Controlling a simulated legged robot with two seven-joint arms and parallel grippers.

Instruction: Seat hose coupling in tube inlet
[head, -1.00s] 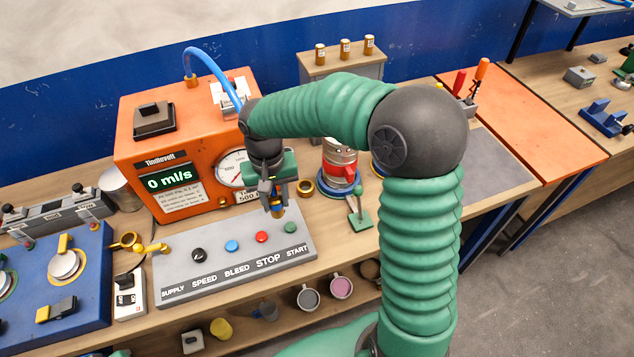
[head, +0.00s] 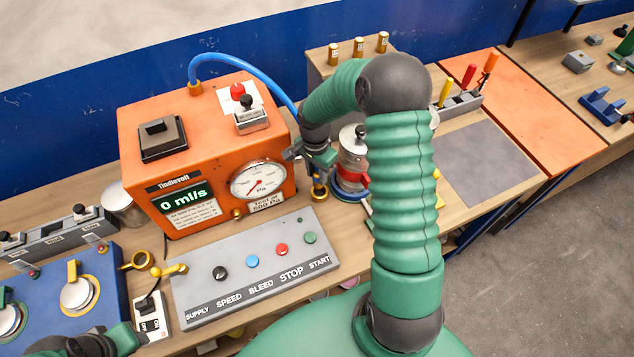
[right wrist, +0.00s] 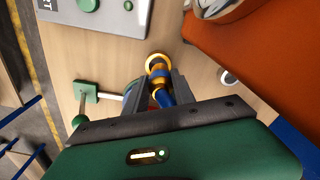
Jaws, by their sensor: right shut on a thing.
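My right gripper (head: 319,180) is right of the orange machine in the head view, pointing down at the bench. It is shut on the hose coupling at the end of the blue hose (head: 262,70). In the right wrist view, the blue hose end (right wrist: 163,98) sits between the fingers. A brass ring (right wrist: 157,63) shows just beyond the fingertips. I take it for the tube inlet, but cannot tell whether the coupling is in it or only above it. Part of my left arm shows at the lower left of the head view; its fingers are not clear.
The orange machine (head: 215,110) with a gauge (head: 258,180) stands close left of the right gripper. A red-banded canister (head: 352,165) stands close right. The button panel (head: 250,285) lies in front. A grey mat (head: 485,160) on the right is clear.

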